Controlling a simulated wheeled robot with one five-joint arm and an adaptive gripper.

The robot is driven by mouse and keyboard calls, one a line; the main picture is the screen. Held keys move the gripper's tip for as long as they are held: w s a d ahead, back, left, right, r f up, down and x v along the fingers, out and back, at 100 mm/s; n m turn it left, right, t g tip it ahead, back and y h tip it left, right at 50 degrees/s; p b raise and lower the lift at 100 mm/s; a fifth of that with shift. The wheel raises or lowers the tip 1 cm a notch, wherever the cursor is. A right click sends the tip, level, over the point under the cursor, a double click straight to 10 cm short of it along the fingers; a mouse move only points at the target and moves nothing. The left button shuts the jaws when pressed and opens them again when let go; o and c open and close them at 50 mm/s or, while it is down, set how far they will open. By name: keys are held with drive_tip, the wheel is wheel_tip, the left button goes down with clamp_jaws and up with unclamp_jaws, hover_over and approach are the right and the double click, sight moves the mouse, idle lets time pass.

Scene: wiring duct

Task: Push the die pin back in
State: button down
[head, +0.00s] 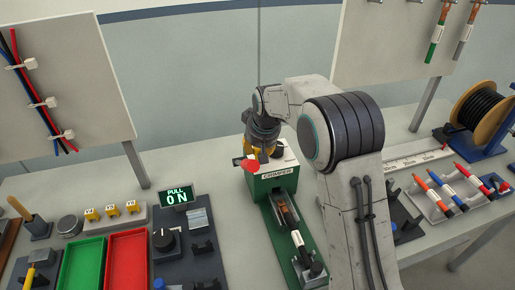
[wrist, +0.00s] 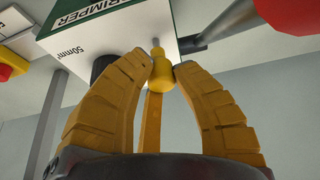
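The green crimper (head: 272,180) with a white top stands on the bench, and its white face (wrist: 125,28) marked "50mm²" fills the upper wrist view. The die pin (wrist: 160,76) has a yellow knob, and a short length of its metal shaft shows between the knob and the crimper face. My gripper (wrist: 172,68) has its yellow fingertips closed on either side of the knob and appears to grip it. In the head view my gripper (head: 258,152) is at the crimper's upper part, and the pin cannot be made out there.
A red-ended lever (wrist: 285,15) sticks out close to my right finger. A black knob (wrist: 103,66) is left of the pin. A green track with a cable (head: 285,212) runs toward the front. Green (head: 83,262) and red trays (head: 127,258) lie at left, a cable spool (head: 484,108) at right.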

drive_tip(key=shift+w, duration=0.1)
wheel_tip(320, 180, down, 2)
drive_tip(key=b, duration=0.3)
drive_tip(key=shift+f+b, duration=0.1)
drive_tip(key=shift+b, duration=0.3)
drive_tip(key=c, duration=1)
unclamp_jaws()
drive_tip(key=shift+a, duration=0.1)
drive_tip(key=shift+c, duration=0.2)
drive_tip(key=v, duration=1.2)
